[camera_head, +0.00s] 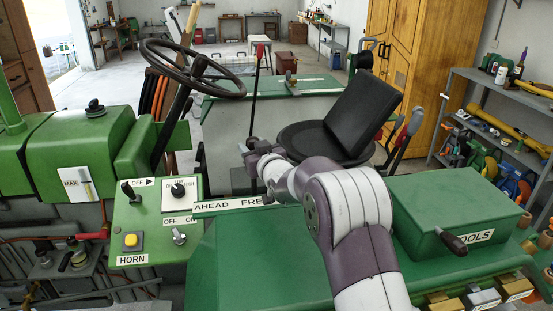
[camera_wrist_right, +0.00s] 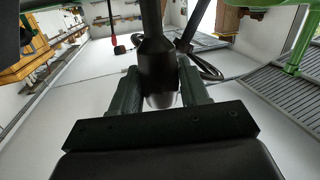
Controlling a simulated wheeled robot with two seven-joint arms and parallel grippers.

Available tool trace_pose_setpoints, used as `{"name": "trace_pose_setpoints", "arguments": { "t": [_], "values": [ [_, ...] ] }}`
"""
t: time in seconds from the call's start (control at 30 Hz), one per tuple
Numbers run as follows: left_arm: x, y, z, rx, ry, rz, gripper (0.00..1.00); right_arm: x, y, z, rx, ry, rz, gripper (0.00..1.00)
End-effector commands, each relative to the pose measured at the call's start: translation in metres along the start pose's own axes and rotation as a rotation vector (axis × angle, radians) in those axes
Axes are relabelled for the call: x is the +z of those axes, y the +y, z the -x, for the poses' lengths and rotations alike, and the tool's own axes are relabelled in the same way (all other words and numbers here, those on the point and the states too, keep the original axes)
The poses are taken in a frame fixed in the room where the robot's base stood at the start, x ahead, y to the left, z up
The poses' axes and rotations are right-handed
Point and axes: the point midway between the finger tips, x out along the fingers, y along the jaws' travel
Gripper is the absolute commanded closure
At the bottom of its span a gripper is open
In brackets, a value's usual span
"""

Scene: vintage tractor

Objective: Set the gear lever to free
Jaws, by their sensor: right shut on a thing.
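The gear lever (camera_wrist_right: 157,62) has a dark handle that widens toward its end and a thinner shaft. In the right wrist view it stands between the two dark green fingers of my right gripper (camera_wrist_right: 162,95). My right gripper (camera_head: 253,158) is shut on it, just behind the label plate (camera_head: 230,206). The plate reads AHEAD on the left and FRE on the right; my arm covers the rest. My wrist and fingers hide much of the lever in the head view, so its exact setting is unclear. My left gripper is not in view.
A tall thin rod with a red knob (camera_head: 260,50) rises behind my right gripper. The steering wheel (camera_head: 192,68) is to the left, the black seat (camera_head: 362,115) to the right. A switch panel (camera_head: 152,220) and a green toolbox (camera_head: 455,205) flank my arm.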

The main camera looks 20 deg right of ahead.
Motion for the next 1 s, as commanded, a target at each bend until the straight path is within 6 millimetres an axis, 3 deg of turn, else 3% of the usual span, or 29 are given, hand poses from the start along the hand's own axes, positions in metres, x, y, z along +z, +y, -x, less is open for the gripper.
{"name": "trace_pose_setpoints", "arguments": {
  "t": [0.37,0.4,0.47,0.8,1.0],
  "values": [
    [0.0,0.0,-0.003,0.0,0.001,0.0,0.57,-0.002,-0.006,-0.001,0.0,-0.006,0.015,1.0],
    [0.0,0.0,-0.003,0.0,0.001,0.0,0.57,-0.002,-0.006,-0.001,0.0,-0.006,0.015,0.49],
    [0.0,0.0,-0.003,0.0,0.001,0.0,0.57,-0.002,-0.006,-0.001,0.0,-0.006,0.015,0.34],
    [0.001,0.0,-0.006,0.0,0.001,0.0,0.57,0.0,-0.006,0.003,0.0,-0.006,0.013,0.34],
    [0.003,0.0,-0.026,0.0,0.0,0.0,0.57,0.003,-0.006,0.04,0.002,-0.005,0.013,0.34]
  ]
}}
